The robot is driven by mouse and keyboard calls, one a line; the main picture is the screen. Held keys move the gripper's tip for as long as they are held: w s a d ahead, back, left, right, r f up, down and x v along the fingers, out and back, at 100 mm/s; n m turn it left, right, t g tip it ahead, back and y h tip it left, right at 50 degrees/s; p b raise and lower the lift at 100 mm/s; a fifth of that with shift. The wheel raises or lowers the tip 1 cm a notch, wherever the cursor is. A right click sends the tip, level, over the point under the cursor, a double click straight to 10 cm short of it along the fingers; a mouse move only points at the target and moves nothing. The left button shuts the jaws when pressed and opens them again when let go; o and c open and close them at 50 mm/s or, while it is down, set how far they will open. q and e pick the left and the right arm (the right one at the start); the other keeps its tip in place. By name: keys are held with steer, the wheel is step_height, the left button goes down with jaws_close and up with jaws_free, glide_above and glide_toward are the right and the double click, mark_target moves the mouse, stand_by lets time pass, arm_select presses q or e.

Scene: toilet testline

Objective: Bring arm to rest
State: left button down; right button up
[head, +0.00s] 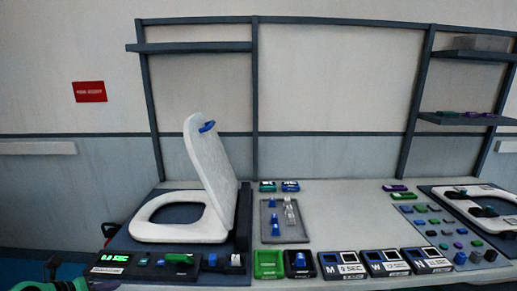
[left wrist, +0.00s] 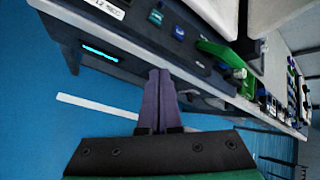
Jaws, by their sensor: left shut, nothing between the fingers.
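My left gripper (left wrist: 160,80) shows in the left wrist view with its two purple fingers pressed together and nothing between them. It is beside the front edge of the bench, with blue floor below. In the head view a dark and green part of my left arm shows at the bottom left corner, left of the timer panel (head: 112,258). The white toilet seat (head: 180,232) lies on its dark base, and its lid (head: 210,165) stands raised with a blue handle. My right gripper is not in view.
A green handle (head: 180,258) sits on the panel in front of the seat; it also shows in the left wrist view (left wrist: 220,53). A grey tray (head: 285,238) holds small blue and clear pieces. Several timer boxes (head: 385,263) line the front edge. The middle right bench surface is clear.

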arm_select(q)
steer(key=s+a+f+n+t+y, duration=0.1)
steer(key=s+a+f+n+y, duration=0.25)
steer(key=a+f+n, duration=0.7)
steer(key=s+d+f+n+g+y, duration=0.1)
steer(key=s+f+n, duration=0.4)
steer(key=f, duration=0.4)
steer(key=s+d+f+n+g+y, duration=0.1)
steer(key=s+f+n, duration=0.2)
steer(key=s+f, duration=0.5)
steer(key=s+d+f+n+g+h, duration=0.1)
steer(key=s+d+f+n+g, duration=0.2)
steer(key=s+d+f, duration=0.6)
steer(key=s+d+f+n+g+h, duration=0.2)
steer(key=s+d+f+n+g, duration=0.2)
steer(key=s+d+f, duration=0.5)
steer(key=s+d+n, duration=0.1)
steer(key=s+d, duration=0.2)
steer(key=d, duration=0.2)
steer(key=shift+s, duration=0.3)
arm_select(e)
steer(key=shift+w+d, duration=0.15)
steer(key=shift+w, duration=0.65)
